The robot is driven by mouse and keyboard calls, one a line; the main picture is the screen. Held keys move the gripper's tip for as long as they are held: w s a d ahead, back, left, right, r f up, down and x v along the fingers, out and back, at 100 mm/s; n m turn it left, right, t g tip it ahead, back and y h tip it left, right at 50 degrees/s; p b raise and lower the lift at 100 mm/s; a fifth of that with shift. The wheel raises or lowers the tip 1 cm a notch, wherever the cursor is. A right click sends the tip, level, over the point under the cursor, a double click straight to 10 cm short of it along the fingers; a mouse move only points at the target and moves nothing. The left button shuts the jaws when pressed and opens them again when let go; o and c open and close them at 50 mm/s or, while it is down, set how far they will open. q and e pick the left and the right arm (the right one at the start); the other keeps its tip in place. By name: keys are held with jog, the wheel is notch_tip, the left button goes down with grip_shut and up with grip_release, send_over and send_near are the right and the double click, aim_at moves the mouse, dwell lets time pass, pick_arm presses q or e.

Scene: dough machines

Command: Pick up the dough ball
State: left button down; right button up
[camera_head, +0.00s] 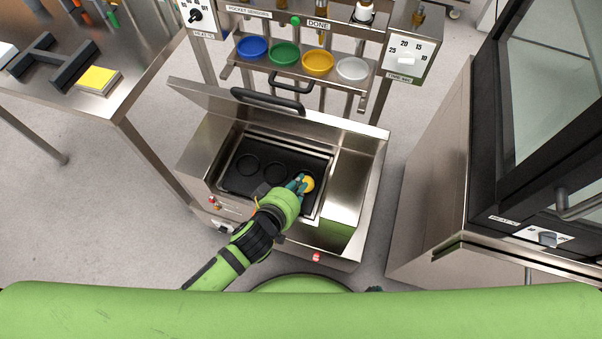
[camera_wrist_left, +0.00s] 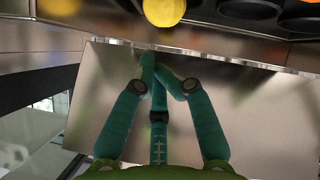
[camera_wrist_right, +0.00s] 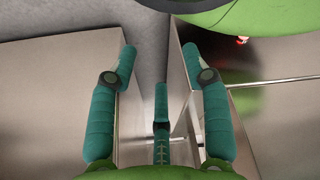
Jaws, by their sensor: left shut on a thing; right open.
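The yellow dough ball (camera_head: 309,184) is at the right end of the dark tray in the open steel machine. In the head view it is right beside my left gripper (camera_head: 299,181), which partly covers it. In the left wrist view the ball (camera_wrist_left: 163,10) is at the top edge, apart from the fingertips. The left gripper's fingers (camera_wrist_left: 155,62) are closed together; what is between them is hidden. My right gripper (camera_wrist_right: 158,50) is open and empty, by steel panels in the right wrist view.
The machine's dark tray (camera_head: 236,183) holds black rings (camera_head: 247,163), and its lid (camera_head: 300,118) is raised behind. A rack above carries blue (camera_head: 252,47), green, yellow and white bowls. A steel table (camera_head: 125,75) stands left, a dark-doored cabinet (camera_head: 440,180) right.

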pick_arm(q)
jog(key=d+v, duration=0.1)
jog(key=v, duration=0.7)
jog(key=shift+s+d+r+p, duration=0.2)
jog(key=shift+s+d+p, duration=0.05)
jog(key=shift+s+p, duration=0.15)
pick_arm(e)
jog(key=s, duration=0.3)
jog(key=shift+s+a+r+g, duration=0.15)
jog(key=shift+g, duration=0.25)
pick_arm(q)
jog(key=shift+c, duration=2)
grip_release()
